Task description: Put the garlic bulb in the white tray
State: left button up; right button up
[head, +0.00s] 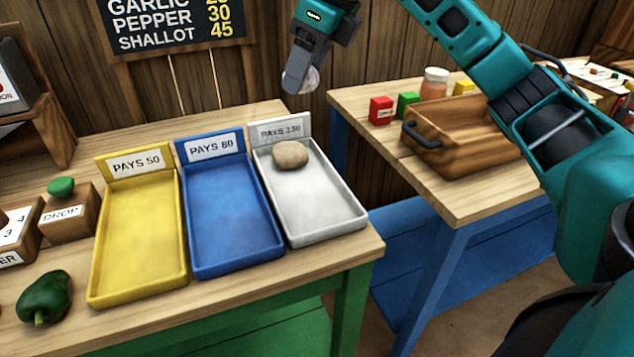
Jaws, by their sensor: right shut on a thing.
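My right gripper (300,82) is raised above and behind the white tray (329,233), near the wooden wall. It is shut on a pale, rounded thing that looks like the garlic bulb (313,80), mostly hidden by the fingers. The white tray is the rightmost of three on the table, with a sign reading PAYS and a number that looks like 130. A tan, potato-like lump (290,155) lies at the tray's back end; its front part is bare. My left gripper is not in view.
The blue tray (233,262) and yellow tray (137,292) are empty. A green pepper (44,299) lies at the front left, near a DROP block (68,217). A wooden crate (462,143) stands on the right table, across a gap.

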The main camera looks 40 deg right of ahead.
jog(key=b, duration=0.3)
send_over(301, 186)
jog(key=s, duration=0.1)
jog(key=f, duration=1.4)
jog(key=shift+s+d+f, duration=0.15)
jog(key=shift+s+d, duration=0.05)
jog(key=shift+d, duration=0.2)
notch_tip(301, 186, down, 5)
jog(key=shift+f+b, duration=0.15)
jog(key=shift+b, duration=0.25)
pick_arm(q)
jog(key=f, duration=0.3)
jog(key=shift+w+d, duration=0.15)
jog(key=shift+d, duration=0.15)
pick_arm(e)
jog(key=shift+f, duration=0.15)
jog(key=shift+f, duration=0.15)
jog(key=o, duration=1)
jog(key=shift+o, duration=0.2)
